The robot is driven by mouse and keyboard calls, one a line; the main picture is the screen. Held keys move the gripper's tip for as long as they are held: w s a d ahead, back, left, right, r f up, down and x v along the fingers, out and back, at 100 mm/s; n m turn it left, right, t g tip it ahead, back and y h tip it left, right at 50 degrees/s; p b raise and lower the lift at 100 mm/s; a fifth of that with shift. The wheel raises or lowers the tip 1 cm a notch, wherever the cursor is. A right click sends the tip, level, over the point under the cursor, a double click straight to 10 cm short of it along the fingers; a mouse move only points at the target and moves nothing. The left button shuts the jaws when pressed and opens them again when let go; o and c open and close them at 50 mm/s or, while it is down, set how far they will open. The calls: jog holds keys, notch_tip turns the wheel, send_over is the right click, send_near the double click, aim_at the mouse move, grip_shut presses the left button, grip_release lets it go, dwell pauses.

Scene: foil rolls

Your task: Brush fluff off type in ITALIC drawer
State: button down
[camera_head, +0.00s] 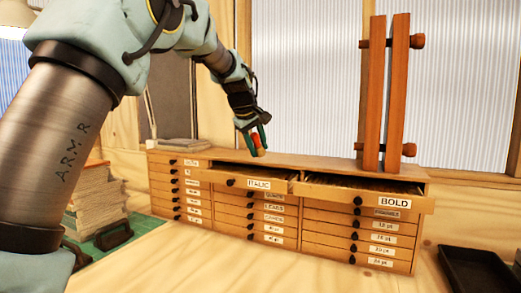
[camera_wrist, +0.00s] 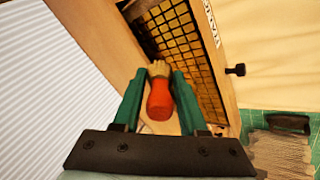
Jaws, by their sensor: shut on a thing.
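The ITALIC drawer (camera_head: 240,182) is pulled partly out of the wooden cabinet, in the middle column's top row. In the wrist view the ITALIC drawer (camera_wrist: 222,108) shows a grid of small compartments with yellowish type in them. My gripper (camera_head: 259,146) is above the back part of this drawer, near the cabinet top. It is shut on a brush (camera_wrist: 160,100) with a red-orange handle and pale bristles, which point toward the drawer. The brush (camera_head: 256,140) shows small and red in the head view. I cannot tell whether the bristles touch the type. I cannot make out any fluff.
The BOLD drawer (camera_head: 398,200) is also pulled out, to the right. A wooden clamp-like stand (camera_head: 384,95) rises on the cabinet top. A paper stack (camera_head: 95,200) on a green mat (camera_head: 140,228) is at left. A black tray (camera_head: 478,272) lies at right.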

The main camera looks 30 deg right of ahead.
jog(key=shift+r+p, duration=0.3)
jog(key=shift+r, duration=0.6)
jog(key=shift+f, duration=0.15)
jog(key=shift+f+b, duration=0.4)
